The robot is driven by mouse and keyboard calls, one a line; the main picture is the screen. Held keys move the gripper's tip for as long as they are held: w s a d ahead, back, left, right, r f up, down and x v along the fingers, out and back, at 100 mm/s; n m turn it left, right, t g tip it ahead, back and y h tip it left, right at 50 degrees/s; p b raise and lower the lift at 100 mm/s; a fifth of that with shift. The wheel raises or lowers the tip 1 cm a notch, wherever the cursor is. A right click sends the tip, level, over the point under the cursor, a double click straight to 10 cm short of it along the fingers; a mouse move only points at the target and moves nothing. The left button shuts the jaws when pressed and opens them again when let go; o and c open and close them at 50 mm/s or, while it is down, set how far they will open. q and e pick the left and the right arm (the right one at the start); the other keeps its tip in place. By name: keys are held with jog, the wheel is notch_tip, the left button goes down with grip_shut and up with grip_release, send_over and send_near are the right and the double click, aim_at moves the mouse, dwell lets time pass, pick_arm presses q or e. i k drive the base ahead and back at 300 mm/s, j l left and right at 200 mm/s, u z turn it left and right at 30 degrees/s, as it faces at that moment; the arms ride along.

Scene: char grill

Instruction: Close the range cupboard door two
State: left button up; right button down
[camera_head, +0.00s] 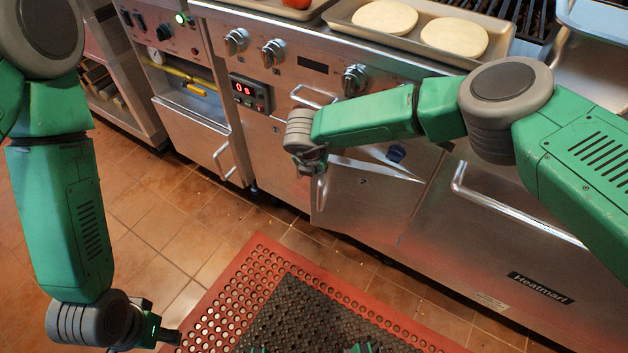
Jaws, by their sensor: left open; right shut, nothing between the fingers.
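The range cupboard door marked "2" (362,200) is a steel panel at the centre of the head view. It stands partly open, with its top edge angled out from the range front and a gap above it. My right gripper (320,188) is shut and empty at the door's left edge, pointing down. I cannot tell whether it touches the door, and the gripper and arm hide part of that edge. My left gripper (165,337) is open and low at the bottom left, over the floor and far from the door.
The range front has several knobs (272,53) and a red digital display (250,92). A tray (345,15) with flat dough rounds (455,36) sits on top. A red perforated mat (225,305) lies on the tiled floor. A long-handled Heatmart panel (490,255) is at right.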

aim_at(360, 199)
jog(key=k+j, duration=0.1)
jog(key=j, duration=0.15)
jog(key=j+z, duration=0.1)
jog(key=j, duration=1.5)
jog(key=i, duration=0.05)
